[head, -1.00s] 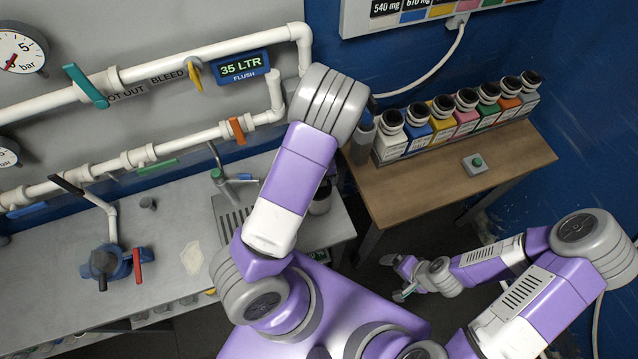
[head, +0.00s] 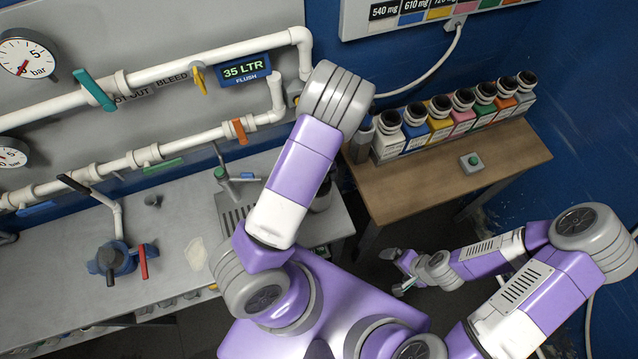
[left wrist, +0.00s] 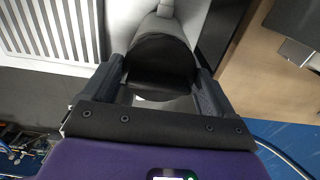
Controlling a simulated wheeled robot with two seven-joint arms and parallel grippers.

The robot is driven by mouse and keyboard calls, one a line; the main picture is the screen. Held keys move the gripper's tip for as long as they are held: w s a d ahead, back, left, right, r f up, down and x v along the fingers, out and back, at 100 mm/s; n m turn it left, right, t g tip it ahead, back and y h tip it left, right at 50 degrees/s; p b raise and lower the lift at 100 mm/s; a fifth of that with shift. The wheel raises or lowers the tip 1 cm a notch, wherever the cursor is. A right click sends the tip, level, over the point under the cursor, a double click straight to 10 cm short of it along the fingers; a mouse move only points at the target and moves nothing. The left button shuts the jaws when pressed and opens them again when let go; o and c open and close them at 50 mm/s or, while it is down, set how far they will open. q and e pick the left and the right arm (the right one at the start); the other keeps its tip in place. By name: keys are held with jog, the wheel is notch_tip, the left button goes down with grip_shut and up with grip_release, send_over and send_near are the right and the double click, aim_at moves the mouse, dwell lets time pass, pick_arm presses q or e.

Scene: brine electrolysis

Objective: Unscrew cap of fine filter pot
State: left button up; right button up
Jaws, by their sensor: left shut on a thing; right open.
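In the left wrist view a dark round cap (left wrist: 163,55) sits between the two fingers of my left gripper (left wrist: 161,75), which is shut on it. A pale grey part shows just beyond the cap; I cannot tell the cap's thread or how far it is turned. In the head view a pot-like container (head: 322,197), partly hidden behind my left arm, stands at the right end of the grey bench; it appears to be the filter pot. My left gripper is hidden there. My right gripper (head: 393,270) is open and empty, low over the floor beside the wooden table.
The grey bench (head: 70,300) carries a drain grate (head: 234,218) and a blue fitting with a red handle (head: 118,260). Several capped bottles (head: 440,118) and a green button (head: 472,162) stand on the wooden table (head: 420,190). White pipes run along the wall.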

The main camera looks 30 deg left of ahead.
pick_arm(q)
jog(key=shift+r+p, duration=0.95)
jog(key=shift+r, duration=1.45)
